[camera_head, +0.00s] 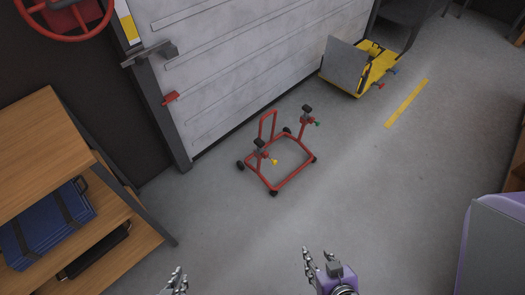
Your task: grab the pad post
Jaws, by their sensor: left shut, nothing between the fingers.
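A red wheeled stand (295,176) stands on the floor in the middle of the camera_head view. It carries two upright posts with black pads on top: a nearer left pad post (259,144) and a farther right pad post (306,110). A yellow piece sits by the left post and a green one by the right post. My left gripper (175,280) is at the bottom edge, shut and empty, partly cut off. My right gripper (312,265) is at the bottom centre, below the stand in the picture and apart from it. Whether its fingers are open is unclear.
A wooden shelf (43,135) with a blue case (45,228) is at the left. A pale roller door (250,50) is behind the stand. A yellow platform (372,72) is at the back right. A purple-grey object (495,240) is at the right. Floor around the stand is clear.

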